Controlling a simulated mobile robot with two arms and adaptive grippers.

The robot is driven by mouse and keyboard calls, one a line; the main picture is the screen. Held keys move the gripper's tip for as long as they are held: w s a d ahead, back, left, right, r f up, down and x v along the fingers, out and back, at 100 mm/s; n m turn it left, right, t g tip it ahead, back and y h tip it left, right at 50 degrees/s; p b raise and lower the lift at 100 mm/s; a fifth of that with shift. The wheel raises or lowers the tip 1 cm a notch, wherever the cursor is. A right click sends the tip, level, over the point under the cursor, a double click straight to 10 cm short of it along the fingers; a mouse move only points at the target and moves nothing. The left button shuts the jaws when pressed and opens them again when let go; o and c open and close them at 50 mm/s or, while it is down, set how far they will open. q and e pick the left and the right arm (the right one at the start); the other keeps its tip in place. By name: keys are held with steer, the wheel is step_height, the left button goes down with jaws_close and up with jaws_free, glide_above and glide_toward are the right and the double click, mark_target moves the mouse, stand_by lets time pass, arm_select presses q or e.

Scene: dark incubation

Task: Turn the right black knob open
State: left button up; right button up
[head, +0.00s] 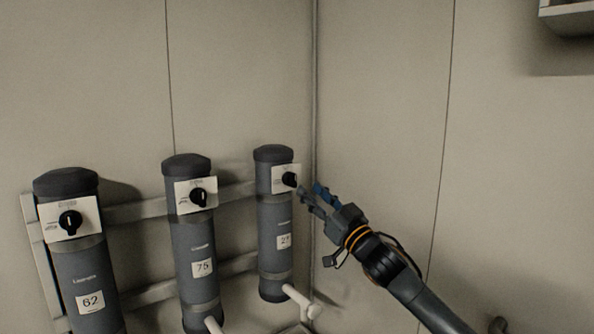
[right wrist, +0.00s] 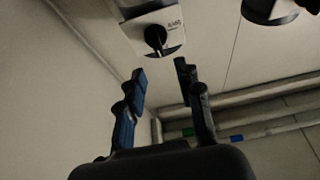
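The right black knob (head: 290,179) sits on a white plate on the rightmost grey cylinder (head: 276,225), labelled with a number that looks like 27. My right gripper (head: 310,193) is just right of this knob in the head view. In the right wrist view my right gripper (right wrist: 160,78) is open, its two blue-grey fingers apart with nothing between them. The knob (right wrist: 155,38) shows there beyond the fingertips, roughly in line with the gap, and appears apart from them. My left gripper is not in view.
Two more grey cylinders with black knobs stand to the left, the middle one (head: 194,255) marked 75 and the left one (head: 82,280) marked 62. A rail (head: 140,208) runs behind them. A wall corner is close right; a box (head: 567,18) hangs upper right.

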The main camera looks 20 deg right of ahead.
mark_target(296, 176)
steer(key=p+x, duration=0.2)
steer(key=x, duration=0.5)
jaws_close()
